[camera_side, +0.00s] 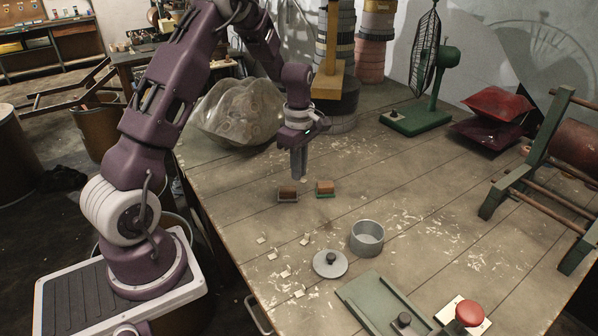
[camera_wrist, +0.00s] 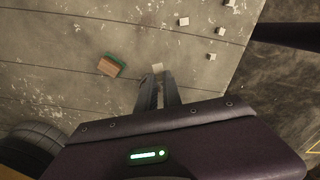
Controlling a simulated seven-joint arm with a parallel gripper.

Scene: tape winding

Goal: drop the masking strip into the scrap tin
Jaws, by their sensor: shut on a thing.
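My gripper (camera_side: 299,174) points down above the table, behind two small blocks. In the wrist view its two dark fingers (camera_wrist: 159,80) are nearly together, with a small pale square, the masking strip (camera_wrist: 158,67), at their tips. The strip is too small to make out in the side view. The scrap tin (camera_side: 367,238), a grey round open tin, stands upright on the table, nearer the side camera and right of my gripper. Its knobbed lid (camera_side: 330,264) lies flat beside it, to the left. The tin does not show in the wrist view.
Several pale scraps (camera_side: 283,273) lie near the table's left edge. A green plate (camera_side: 380,308) and red button (camera_side: 469,313) are at the front.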

